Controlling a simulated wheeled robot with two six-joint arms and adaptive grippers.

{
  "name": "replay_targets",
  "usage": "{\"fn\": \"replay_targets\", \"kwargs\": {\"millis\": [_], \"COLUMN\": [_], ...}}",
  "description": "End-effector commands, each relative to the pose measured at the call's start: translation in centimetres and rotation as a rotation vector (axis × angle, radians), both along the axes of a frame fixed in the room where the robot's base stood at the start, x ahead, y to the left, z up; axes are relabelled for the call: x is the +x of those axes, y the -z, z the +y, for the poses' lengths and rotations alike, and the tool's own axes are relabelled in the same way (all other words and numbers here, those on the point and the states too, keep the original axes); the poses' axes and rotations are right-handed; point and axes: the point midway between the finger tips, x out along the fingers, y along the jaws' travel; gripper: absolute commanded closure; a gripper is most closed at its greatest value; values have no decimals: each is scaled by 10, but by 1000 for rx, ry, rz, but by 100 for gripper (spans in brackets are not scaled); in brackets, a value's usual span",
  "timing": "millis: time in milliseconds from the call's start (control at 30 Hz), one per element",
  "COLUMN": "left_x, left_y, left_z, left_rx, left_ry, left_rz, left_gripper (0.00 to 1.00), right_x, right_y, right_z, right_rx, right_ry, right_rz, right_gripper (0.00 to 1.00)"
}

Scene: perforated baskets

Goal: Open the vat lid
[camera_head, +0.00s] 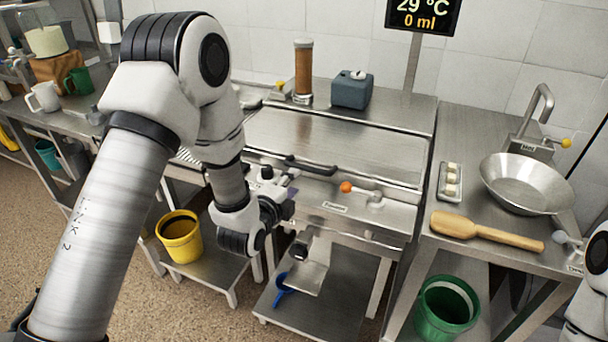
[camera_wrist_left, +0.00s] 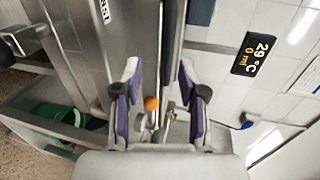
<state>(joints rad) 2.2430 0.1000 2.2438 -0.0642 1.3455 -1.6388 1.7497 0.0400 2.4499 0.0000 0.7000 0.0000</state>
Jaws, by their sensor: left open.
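The vat lid (camera_head: 335,140) is a flat stainless steel cover, lying closed on the vat in the middle of the head view. A black bar handle (camera_head: 312,168) runs along its front edge. My left gripper (camera_head: 286,193) is open, just in front of and left of the handle. In the left wrist view the two purple-padded fingers (camera_wrist_left: 160,70) are spread and hold nothing. A dark bar that looks like the handle (camera_wrist_left: 173,50) shows ahead between them; I cannot tell whether they touch it. My right gripper is out of view.
An orange-knobbed valve (camera_head: 347,187) projects at the vat's front, right of my left gripper. A blue-grey box (camera_head: 352,89) and a brown cylinder (camera_head: 303,70) stand behind the lid. A wooden paddle (camera_head: 485,232) and steel bowl (camera_head: 527,182) rest on the right counter.

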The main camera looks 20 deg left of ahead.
Motion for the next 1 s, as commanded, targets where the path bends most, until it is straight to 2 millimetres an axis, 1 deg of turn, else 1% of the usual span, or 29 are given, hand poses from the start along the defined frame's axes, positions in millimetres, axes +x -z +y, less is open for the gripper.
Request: {"fn": "replay_targets", "kwargs": {"millis": [33,100,167,400,500,600,800,867,900,933,1000], "left_x": [3,8,16,60,73,79,79,79,79,79,79], "left_y": [-8,-12,-10,0,3,5,6,6,6,6,6], "left_z": [0,0,0,0,0,0,0,0,0,0,0], "left_rx": [-1,-2,-2,-2,-3,-3,-4,-4,-4,-4,-4], "left_ry": [-1,-1,-1,0,-1,-2,-1,-1,-1,-1,-1], "left_rz": [-17,-25,-23,-20,-19,-19,-18,-18,-18,-18,-18], "left_gripper": [59,59,59,59,59,59,59,80,94,100,100], "right_x": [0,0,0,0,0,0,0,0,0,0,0], "right_y": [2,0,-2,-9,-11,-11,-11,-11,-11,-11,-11], "right_z": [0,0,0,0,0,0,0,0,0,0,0], "right_rx": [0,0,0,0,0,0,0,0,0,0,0], "right_ry": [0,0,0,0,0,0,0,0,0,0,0], "right_rz": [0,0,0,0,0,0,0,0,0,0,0], "right_gripper": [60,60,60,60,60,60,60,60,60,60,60]}}
